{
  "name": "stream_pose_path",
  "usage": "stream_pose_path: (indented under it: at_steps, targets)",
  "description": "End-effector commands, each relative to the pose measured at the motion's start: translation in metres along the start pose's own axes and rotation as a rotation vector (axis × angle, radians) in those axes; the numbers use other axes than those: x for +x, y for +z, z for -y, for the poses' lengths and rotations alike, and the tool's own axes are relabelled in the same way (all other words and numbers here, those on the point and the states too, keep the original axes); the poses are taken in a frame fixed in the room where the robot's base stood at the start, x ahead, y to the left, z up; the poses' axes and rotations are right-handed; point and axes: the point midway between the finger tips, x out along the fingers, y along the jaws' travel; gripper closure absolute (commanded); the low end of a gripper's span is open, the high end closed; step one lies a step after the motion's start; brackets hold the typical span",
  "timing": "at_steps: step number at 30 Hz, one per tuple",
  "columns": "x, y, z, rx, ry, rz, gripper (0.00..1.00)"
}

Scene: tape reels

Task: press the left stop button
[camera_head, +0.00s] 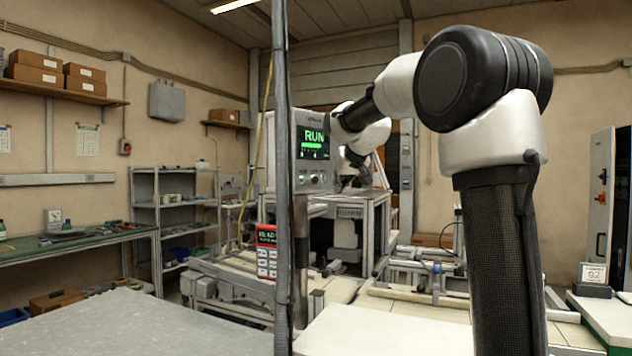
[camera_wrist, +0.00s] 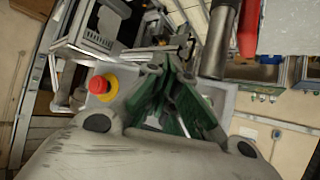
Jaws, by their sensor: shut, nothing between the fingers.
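A red mushroom button with a yellow collar (camera_wrist: 101,86) sits on a pale grey box in the wrist view, left of my gripper (camera_wrist: 168,78). It looks like a stop button; I cannot tell whether it is the left one. My gripper's green-padded fingers are shut with nothing between them. The fingers appear apart from the button in the picture, but the depth gap is unclear. In the head view my arm reaches behind the RUN screen box (camera_head: 313,138), and my gripper is not clearly visible there.
A dark upright post (camera_head: 281,180) stands in front of the screen box. A red-topped keypad panel (camera_head: 267,252) hangs below it. A pale table (camera_head: 130,325) fills the lower left. In the wrist view, a grey cylinder (camera_wrist: 218,42) and a red rod (camera_wrist: 249,28) are at upper right.

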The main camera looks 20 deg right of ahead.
Motion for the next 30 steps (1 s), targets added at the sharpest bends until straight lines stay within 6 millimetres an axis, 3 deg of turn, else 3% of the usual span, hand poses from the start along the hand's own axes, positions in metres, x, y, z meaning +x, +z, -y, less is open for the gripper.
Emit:
stream_pose_path:
  at_steps: [12,30]
  targets:
    - [0.033,-0.024,0.024,-0.001,0.000,0.000,1.00]
    - [0.036,-0.026,0.026,0.001,0.000,0.000,1.00]
